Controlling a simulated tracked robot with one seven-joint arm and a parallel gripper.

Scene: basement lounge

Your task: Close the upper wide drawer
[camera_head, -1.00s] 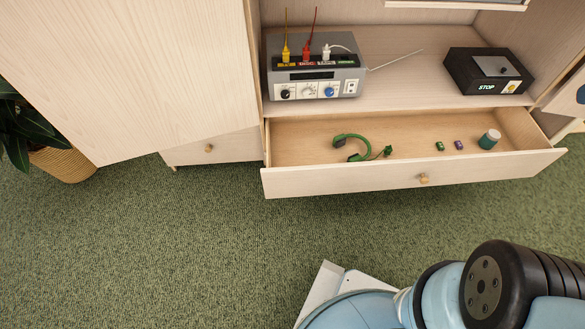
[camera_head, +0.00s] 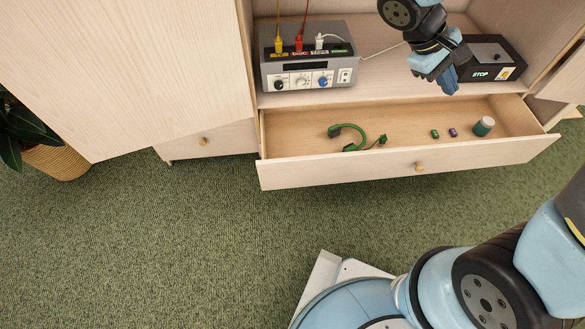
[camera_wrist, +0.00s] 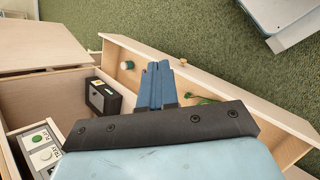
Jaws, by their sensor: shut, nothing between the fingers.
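The upper wide drawer (camera_head: 340,174) is pulled out from the pale wooden cabinet, with a round wooden knob (camera_head: 419,167) on its front. Inside lie a green headphone-like band (camera_head: 345,130), two small green and purple items (camera_head: 444,133) and a teal jar with a pale lid (camera_head: 483,126). My gripper (camera_head: 447,84) is shut and empty, above the back of the drawer, in front of the shelf. In the wrist view my blue fingers (camera_wrist: 157,84) are together over the drawer, whose front board (camera_wrist: 205,85) crosses behind them. The fingers hide part of the inside.
A grey device (camera_head: 308,72) with coloured plugs and a black STOP box (camera_head: 492,62) stand on the shelf above. A cabinet door (camera_head: 120,70) stands open at left, near a potted plant (camera_head: 58,158).

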